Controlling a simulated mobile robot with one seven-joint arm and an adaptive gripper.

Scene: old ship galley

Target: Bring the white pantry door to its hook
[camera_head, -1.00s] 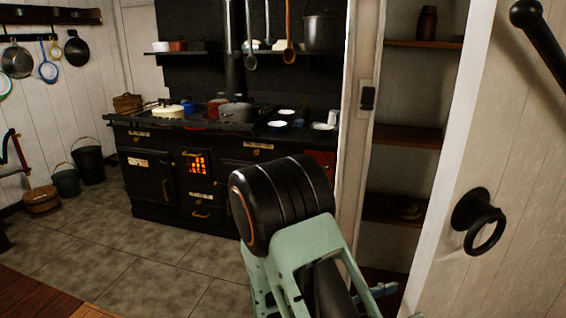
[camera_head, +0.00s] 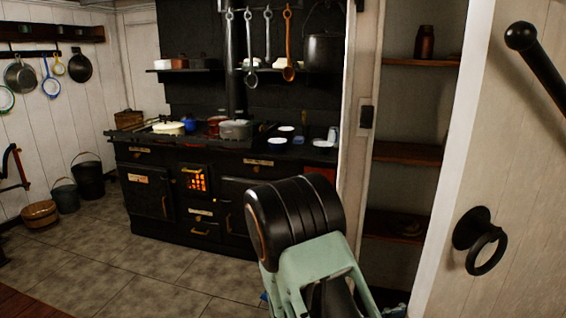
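The white pantry door (camera_head: 535,190) stands open along the right side, with its pale edge towards me. A black ring handle (camera_head: 486,245) is on its face, and a black rod with a ball end (camera_head: 540,65) shows at its upper right. I cannot make out the hook with certainty. The end of my arm, with a mint-green bracket (camera_head: 318,268) and a black cylinder, is at the bottom centre, apart from the ring in the picture. The fingers of my gripper are hidden or below the picture edge, so their state does not show.
The open pantry has dark wooden shelves (camera_head: 408,153) and a jar (camera_head: 425,42). A black fitting (camera_head: 366,116) sits on the door post. A black stove (camera_head: 150,190) with pots fills the back. Buckets (camera_head: 66,195) stand at the left. The tiled floor (camera_head: 150,275) is clear.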

